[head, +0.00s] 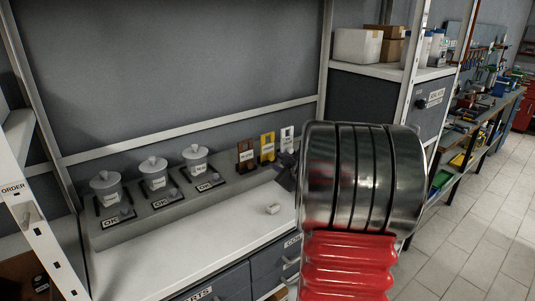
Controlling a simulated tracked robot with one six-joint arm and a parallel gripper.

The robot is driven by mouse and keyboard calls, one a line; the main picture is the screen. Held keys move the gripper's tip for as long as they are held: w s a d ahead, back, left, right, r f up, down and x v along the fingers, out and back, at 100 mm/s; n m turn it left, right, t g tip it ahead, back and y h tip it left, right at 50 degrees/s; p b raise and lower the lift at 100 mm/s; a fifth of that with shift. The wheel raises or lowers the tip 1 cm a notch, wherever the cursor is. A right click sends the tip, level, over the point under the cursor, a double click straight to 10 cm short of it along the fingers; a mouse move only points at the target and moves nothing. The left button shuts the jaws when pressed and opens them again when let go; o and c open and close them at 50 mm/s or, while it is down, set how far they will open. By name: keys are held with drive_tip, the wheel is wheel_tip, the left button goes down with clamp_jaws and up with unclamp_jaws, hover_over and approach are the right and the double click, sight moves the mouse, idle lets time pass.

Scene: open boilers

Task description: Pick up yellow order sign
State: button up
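The yellow sign (267,147) stands upright in a row of signs at the right end of the grey raised ledge on the bench. A brown-red sign (246,156) stands to its left and a white sign (287,139) to its right. My gripper (284,172) shows as a small dark shape just below and right of the yellow sign, near the white one. It is mostly hidden behind my large metal and red arm. I cannot tell whether its fingers are open or touch any sign.
Several lidded grey canisters (153,173) stand along the ledge (180,212) to the left. A small white object (273,209) lies on the clear white bench top (190,250). A metal post (413,70) and shelf with boxes (358,46) stand at the right.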

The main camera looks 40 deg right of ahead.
sight(272, 159)
drive_tip(key=shift+x, duration=1.6)
drive_tip(key=shift+f, duration=0.1)
drive_tip(key=shift+c, duration=0.6)
clamp_jaws()
